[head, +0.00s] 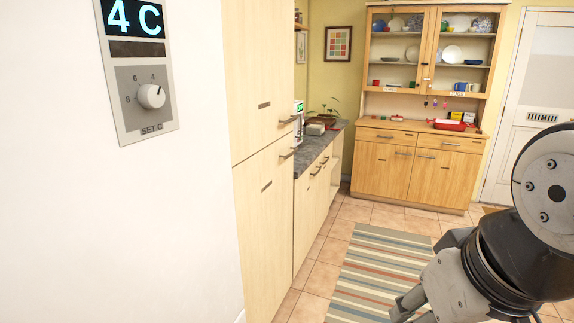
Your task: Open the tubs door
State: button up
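I cannot make out which door is the tubs door; the small door labels are too small to read. A tall pale-wood cabinet stands beside the white front at left, with a shut upper door (260,60) and a shut lower door (262,225). Each has a small dark label and a bar handle at its right edge. My gripper (408,306) is at the bottom right, over the striped rug and apart from every door. Its lower part is cut off by the picture edge, so its opening is unclear.
A white appliance front with a dial panel (147,95) fills the left. Low cabinets under a grey counter (318,148) run beyond the tall cabinet. A wooden dresser (375,165) stands at the back. The striped rug (375,255) and tiled floor between are clear.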

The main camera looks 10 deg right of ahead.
aim_at(304, 188)
jog(key=i+l, duration=0.25)
jog(key=i, duration=0.2)
jog(key=i+l+z, duration=0.1)
jog(key=i+l, duration=0.15)
jog(key=i, duration=0.2)
jog(key=i+l, duration=0.25)
jog(key=i, duration=0.25)
jog(key=i+l+z, duration=0.1)
jog(key=i, duration=0.35)
jog(key=i+l, duration=0.3)
jog(key=i, duration=0.2)
jog(key=i+l+z, duration=0.1)
jog(key=i, duration=0.35)
